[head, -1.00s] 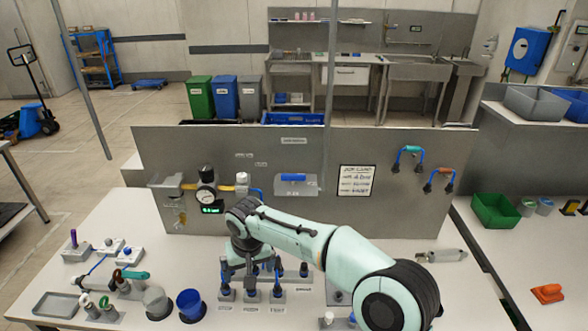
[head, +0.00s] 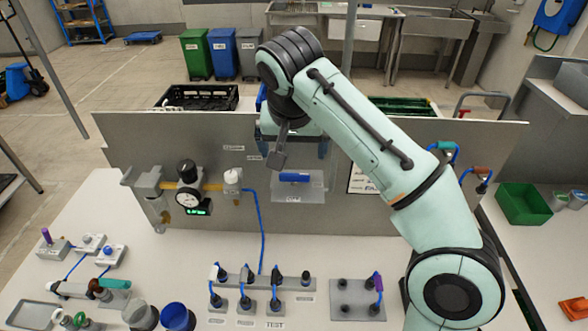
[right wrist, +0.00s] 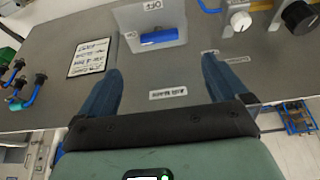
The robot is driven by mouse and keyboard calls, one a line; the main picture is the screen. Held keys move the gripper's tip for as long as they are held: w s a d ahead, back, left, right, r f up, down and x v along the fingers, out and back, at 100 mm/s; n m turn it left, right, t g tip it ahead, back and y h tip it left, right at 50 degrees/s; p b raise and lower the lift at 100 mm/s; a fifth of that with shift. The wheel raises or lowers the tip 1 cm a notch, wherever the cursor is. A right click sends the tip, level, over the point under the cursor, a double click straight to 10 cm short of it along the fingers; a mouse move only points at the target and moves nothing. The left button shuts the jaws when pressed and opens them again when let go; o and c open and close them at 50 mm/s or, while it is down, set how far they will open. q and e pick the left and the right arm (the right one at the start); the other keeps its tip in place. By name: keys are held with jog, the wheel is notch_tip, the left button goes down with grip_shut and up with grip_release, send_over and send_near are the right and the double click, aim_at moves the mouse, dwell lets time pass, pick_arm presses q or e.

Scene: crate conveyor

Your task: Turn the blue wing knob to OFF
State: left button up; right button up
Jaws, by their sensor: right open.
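The blue wing knob (head: 295,178) lies horizontally on a light grey plate (head: 310,193) on the upright panel. A label, apparently OFF, is at the plate's lower edge. My right gripper (head: 278,158) is just above and left of the knob, in front of the panel's upper part. In the right wrist view, which is upside down, its two blue fingers are spread wide and empty. The knob (right wrist: 160,38) appears beyond them, near the line between the fingertips, and is not touched. My left gripper is not in view.
Several plugs on blue cables stand on the bench below. Crates (head: 197,97) are behind the panel.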

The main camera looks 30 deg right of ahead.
aim_at(294, 174)
jog(key=b+x, duration=0.2)
jog(key=x, duration=0.8)
jog(key=shift+s, duration=0.2)
jog(key=shift+w+d+f+b, duration=0.2)
jog(key=shift+f+b, duration=0.1)
jog(key=shift+f, duration=0.15)
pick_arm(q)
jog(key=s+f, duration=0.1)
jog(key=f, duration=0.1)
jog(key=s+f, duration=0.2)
pick_arm(e)
jog(key=shift+a, duration=0.1)
jog(key=c, duration=1.1)
